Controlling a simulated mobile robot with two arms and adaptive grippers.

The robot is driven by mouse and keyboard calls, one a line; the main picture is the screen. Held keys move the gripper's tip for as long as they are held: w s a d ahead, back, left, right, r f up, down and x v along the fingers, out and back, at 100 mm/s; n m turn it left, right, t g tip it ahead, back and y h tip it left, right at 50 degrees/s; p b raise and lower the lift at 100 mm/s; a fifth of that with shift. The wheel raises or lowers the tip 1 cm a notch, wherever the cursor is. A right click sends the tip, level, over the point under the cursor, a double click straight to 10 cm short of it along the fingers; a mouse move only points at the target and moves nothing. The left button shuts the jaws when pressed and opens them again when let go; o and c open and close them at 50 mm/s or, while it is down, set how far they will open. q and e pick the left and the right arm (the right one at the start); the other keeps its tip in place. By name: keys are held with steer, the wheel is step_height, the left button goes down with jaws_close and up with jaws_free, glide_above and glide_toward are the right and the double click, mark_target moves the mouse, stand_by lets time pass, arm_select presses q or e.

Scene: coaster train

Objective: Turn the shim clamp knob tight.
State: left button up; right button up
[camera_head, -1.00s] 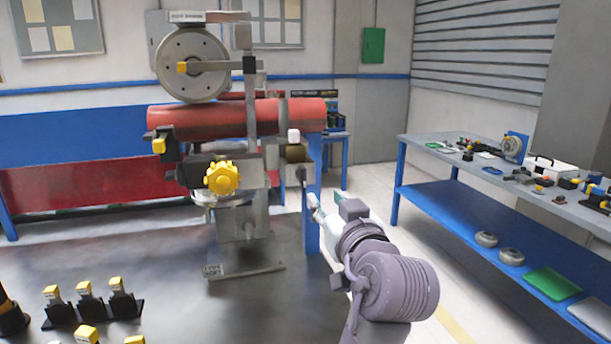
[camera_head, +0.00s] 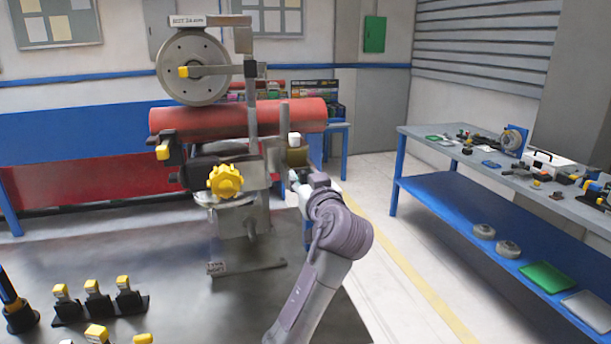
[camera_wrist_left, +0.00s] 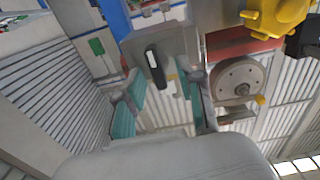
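The red cylinder (camera_head: 225,120) lies across a grey clamp stand. A yellow lobed knob (camera_head: 225,181) faces me on the stand; it also shows in the left wrist view (camera_wrist_left: 272,18). A dark bar-shaped knob (camera_wrist_left: 155,62) sits on a grey block in the left wrist view. I cannot tell which of them is the shim clamp knob. My left gripper (camera_head: 300,186) is at the stand's right side; its fingertips are small and partly hidden. In the wrist view its teal-padded fingers (camera_wrist_left: 160,85) are apart, with the dark knob between them, contact unclear. My right gripper is not in view.
A dial wheel (camera_head: 193,66) stands above the cylinder. Several yellow-topped black pieces (camera_head: 97,300) are at the lower left. A blue-legged bench (camera_head: 440,195) with loose parts is at right. Floor between stand and bench is clear apart from my arm.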

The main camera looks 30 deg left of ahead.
arm_select(q)
jaws_close()
